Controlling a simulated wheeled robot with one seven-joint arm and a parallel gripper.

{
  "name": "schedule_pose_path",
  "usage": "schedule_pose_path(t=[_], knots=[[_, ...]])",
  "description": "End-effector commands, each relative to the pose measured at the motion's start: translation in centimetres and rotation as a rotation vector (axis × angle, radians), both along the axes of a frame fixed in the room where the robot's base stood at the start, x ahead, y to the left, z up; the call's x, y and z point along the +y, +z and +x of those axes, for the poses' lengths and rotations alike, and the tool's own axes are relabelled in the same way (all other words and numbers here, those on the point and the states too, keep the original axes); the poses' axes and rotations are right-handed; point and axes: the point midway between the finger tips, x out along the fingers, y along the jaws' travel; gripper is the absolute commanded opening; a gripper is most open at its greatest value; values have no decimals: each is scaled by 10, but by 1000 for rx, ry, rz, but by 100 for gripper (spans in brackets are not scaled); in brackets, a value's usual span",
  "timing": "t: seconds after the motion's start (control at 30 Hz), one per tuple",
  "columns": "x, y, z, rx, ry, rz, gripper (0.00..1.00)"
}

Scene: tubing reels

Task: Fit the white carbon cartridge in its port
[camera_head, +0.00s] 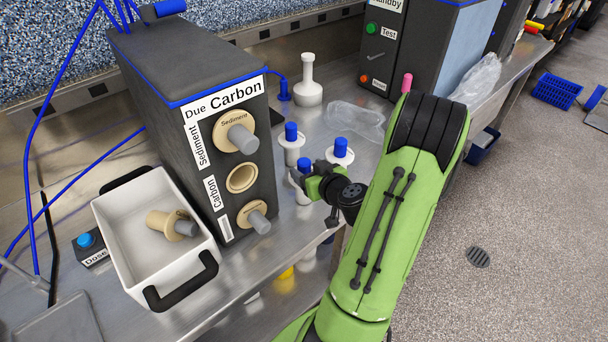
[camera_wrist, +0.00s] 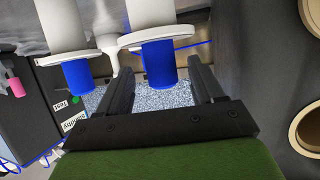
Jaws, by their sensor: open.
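White cartridges with blue ends stand on the metal bench right of the dark cabinet (camera_head: 190,100): one at the back (camera_head: 291,154), one at the right (camera_head: 340,158), and one partly hidden by my gripper (camera_head: 312,181). My gripper is open. In the wrist view, a white cartridge's blue end (camera_wrist: 159,66) shows between its fingers (camera_wrist: 160,80); contact cannot be told. Another blue end (camera_wrist: 77,75) is left of the fingers. The cabinet front reads "Due Carbon". Its middle port (camera_head: 241,178) is an empty tan ring. Grey-ended cartridges fill the top port (camera_head: 241,137) and bottom port (camera_head: 254,217).
A white tray (camera_head: 186,264) with black handles holds a tan cartridge (camera_head: 172,224), left of the cabinet. A white bottle (camera_head: 308,92) and a clear bag (camera_head: 357,121) are behind the cartridges. A second dark cabinet (camera_head: 425,50) stands further right.

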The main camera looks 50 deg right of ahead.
Motion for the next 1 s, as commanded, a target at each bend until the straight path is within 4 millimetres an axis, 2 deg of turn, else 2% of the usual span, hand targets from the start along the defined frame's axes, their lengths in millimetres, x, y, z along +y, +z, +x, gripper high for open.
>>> schedule_pose_path(t=[0.2,0.47,0.9,1.0], knots=[[-10,-13,35,0,6,1,67],[-13,-18,40,-2,1,1,67],[-13,-18,39,-1,1,2,1],[-13,-18,39,-1,1,2,0]])
